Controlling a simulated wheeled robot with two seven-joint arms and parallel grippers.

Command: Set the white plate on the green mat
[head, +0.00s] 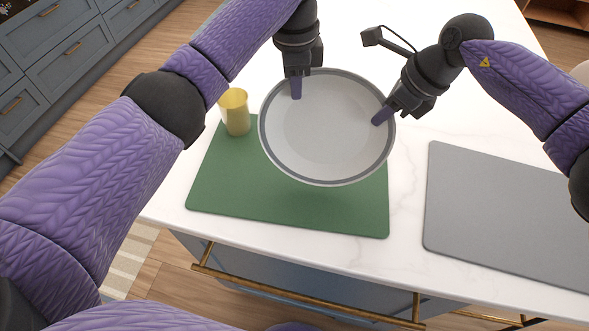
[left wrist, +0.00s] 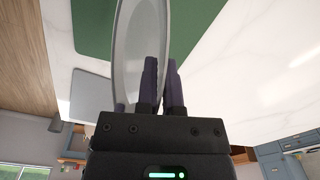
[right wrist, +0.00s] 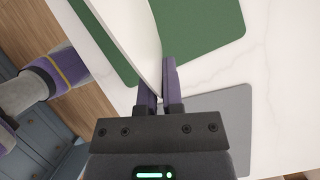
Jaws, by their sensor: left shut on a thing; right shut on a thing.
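The white plate (head: 325,135) with a grey rim is held above the green mat (head: 230,185), over its right and back part. My left gripper (head: 296,88) is shut on the plate's far rim. My right gripper (head: 382,115) is shut on its right rim. The plate also shows in the left wrist view (left wrist: 140,50) and edge-on in the right wrist view (right wrist: 130,35). The green mat shows below the plate in the left wrist view (left wrist: 92,30) and the right wrist view (right wrist: 200,30). The plate hides part of the mat.
A yellow cup (head: 235,112) stands at the green mat's back left corner, left of the plate. A grey mat (head: 500,215) lies to the right on the white marble counter (head: 408,170). The counter's front edge has a brass rail (head: 300,298) below it.

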